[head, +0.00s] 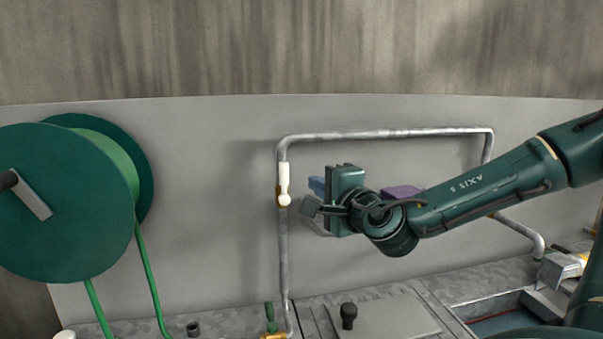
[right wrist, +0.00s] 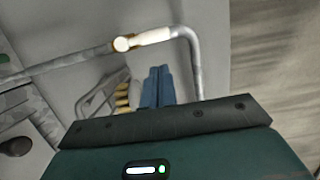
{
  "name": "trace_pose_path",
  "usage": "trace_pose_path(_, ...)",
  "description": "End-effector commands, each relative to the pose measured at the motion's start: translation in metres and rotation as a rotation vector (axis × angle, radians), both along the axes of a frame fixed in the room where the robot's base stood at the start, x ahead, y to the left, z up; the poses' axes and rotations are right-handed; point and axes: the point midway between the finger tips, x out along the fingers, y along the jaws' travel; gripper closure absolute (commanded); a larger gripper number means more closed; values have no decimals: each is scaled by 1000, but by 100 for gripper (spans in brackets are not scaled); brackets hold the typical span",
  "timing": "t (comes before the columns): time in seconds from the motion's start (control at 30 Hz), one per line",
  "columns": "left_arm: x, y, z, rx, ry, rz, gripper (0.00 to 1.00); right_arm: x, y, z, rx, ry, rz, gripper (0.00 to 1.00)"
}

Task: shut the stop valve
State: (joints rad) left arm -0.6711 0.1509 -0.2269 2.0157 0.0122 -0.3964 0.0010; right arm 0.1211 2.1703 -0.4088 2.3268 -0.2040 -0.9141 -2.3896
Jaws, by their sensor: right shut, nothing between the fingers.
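A valve with a white lever (head: 284,180) and a brass-coloured body sits on the vertical grey pipe at the middle of the head view. The lever lies along the pipe, its round white hub at the lower end. It also shows in the right wrist view as a white lever (right wrist: 152,37) near the top. My right gripper (head: 317,186) is just right of the valve, apart from it. Its blue fingers (right wrist: 158,86) are together and empty, and point towards the pipe in the right wrist view. My left gripper is out of view.
The grey pipe (head: 390,133) loops over and behind my right arm. A green hose reel (head: 60,205) stands at the left. A second, green-handled valve (head: 270,318) and a black knob (head: 348,315) stand below. The wall between reel and pipe is clear.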

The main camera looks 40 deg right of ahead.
Motion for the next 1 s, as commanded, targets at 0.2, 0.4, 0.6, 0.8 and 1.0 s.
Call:
trace_pose_path(0.2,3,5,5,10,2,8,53,35,-9,0,0,3,0,100)
trace_pose_path(0.4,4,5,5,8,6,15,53,57,-15,0,-1,2,1,100)
trace_pose_path(0.6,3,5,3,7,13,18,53,68,-18,0,0,0,1,100)
trace_pose_path(0.8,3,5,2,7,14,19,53,69,-18,0,0,1,2,100)
trace_pose_path(1.0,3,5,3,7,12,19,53,69,-18,0,0,0,2,100)
